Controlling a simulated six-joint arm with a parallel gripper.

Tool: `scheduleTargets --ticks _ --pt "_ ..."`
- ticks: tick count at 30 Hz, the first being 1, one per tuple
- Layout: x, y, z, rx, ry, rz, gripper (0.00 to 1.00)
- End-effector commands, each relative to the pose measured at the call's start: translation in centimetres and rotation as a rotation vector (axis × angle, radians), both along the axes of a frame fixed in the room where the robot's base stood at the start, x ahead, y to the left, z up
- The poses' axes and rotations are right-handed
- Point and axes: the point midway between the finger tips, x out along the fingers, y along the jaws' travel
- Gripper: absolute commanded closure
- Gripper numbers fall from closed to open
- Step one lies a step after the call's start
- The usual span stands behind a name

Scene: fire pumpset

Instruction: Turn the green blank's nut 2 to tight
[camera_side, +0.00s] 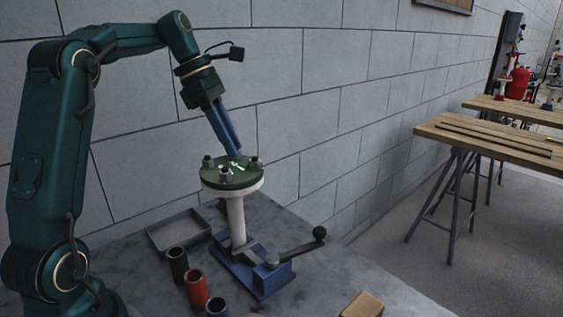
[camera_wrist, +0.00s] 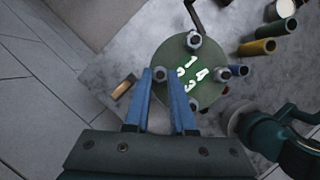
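The green blank (camera_side: 229,180) is a round plate on a white post, with glowing digits on its face. In the wrist view the green blank (camera_wrist: 205,94) carries several grey nuts near its rim. The left one, beside a digit that looks like 2, is nut 2 (camera_wrist: 160,74). My gripper (camera_wrist: 160,70) points down with its two blue fingers on either side of this nut. In the side view my gripper (camera_side: 237,154) reaches the far side of the plate, where its tips hide most of nut 2. I cannot tell whether the fingers press on it.
A blue vise (camera_side: 257,272) stands under the post, its lever (camera_side: 302,249) pointing right. A grey tray (camera_side: 178,231) lies at left. A wooden block (camera_side: 363,305) lies near the front edge.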

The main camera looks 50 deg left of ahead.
Motion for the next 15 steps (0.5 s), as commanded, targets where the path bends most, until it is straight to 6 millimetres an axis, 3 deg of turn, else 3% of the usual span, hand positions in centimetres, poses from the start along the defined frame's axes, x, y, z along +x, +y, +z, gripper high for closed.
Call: scheduleTargets --ticks 8,15 --pt "0.05 0.04 -0.01 -0.001 0.001 -0.029 1.00" --pt "0.31 0.21 -0.03 0.000 0.001 -0.221 1.00"
